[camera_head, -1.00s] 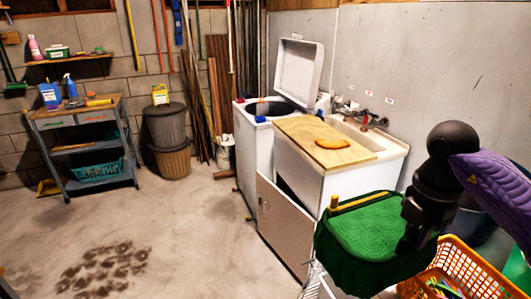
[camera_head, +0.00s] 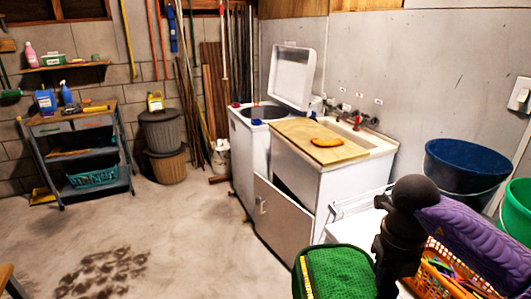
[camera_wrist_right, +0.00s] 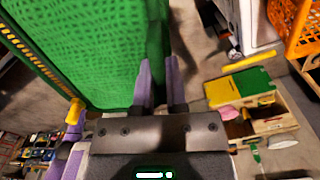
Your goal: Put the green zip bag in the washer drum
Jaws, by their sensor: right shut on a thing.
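The green zip bag (camera_head: 340,272) with a yellow zip hangs at the bottom of the head view, its lower part cut off. My right gripper (camera_wrist_right: 161,82) is shut on the bag's edge. The bag (camera_wrist_right: 85,45) fills the upper left of the right wrist view. The white washer (camera_head: 240,160) stands further off, left of the sink, with its lid (camera_head: 291,77) raised. Its drum opening (camera_head: 268,111) shows dark at the top; the inside is hidden. The bag is well apart from the washer, nearer to me. My left gripper is out of view.
A sink cabinet (camera_head: 335,182) with a wooden board (camera_head: 300,138) and an orange-yellow cloth (camera_head: 326,142) stands beside the washer. Its door (camera_head: 283,222) is open towards the floor. A blue bucket (camera_head: 465,168) and orange basket (camera_head: 430,270) are at right.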

